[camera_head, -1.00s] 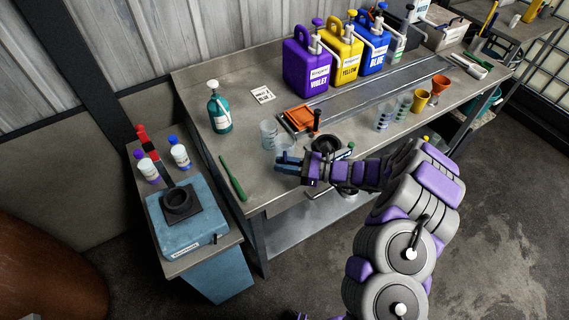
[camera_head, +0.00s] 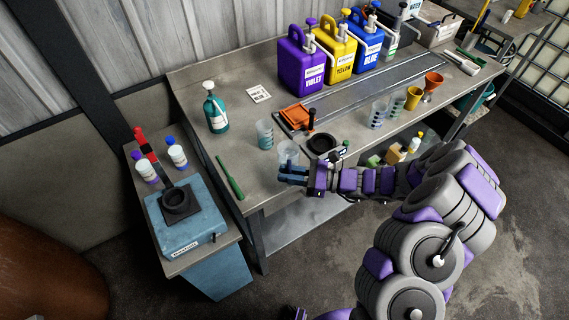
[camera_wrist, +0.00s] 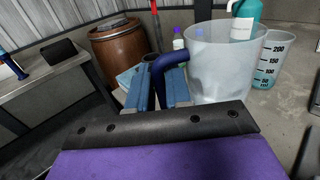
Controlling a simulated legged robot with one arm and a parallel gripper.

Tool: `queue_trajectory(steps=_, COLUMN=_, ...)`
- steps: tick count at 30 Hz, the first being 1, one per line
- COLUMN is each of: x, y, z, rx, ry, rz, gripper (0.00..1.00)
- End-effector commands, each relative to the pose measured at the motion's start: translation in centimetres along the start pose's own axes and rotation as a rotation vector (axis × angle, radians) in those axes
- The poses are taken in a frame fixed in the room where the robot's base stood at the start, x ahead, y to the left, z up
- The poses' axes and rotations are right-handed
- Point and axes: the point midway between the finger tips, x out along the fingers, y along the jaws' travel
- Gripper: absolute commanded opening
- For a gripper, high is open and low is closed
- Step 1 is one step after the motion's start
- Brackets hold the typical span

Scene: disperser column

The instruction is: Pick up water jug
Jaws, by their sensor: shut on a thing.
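The water jug is a translucent cup with a dark blue handle. In the wrist view the jug (camera_wrist: 222,65) fills the right of centre, upright, with its handle (camera_wrist: 172,62) between my two blue fingers. My gripper (camera_wrist: 158,88) is shut on that handle. In the head view the jug (camera_head: 288,151) shows just behind my gripper (camera_head: 292,173), near the bench's front edge. My gripper partly hides its lower part. I cannot tell whether its base touches the bench.
A graduated beaker (camera_head: 264,134) stands close left of the jug. A black ring-shaped piece (camera_head: 322,143) and an orange tray (camera_head: 297,115) are behind and right. A green tool (camera_head: 230,178) lies at the bench's left. Several colour jugs stand at the back.

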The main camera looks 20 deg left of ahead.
Motion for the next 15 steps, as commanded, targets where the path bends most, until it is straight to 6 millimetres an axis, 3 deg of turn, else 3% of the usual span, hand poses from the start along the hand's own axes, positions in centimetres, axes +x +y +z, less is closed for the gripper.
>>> queue_trajectory(steps=15, x=-2.8, y=5.0, z=0.7, rx=-0.001, ry=-0.001, rz=-0.002, gripper=0.00)
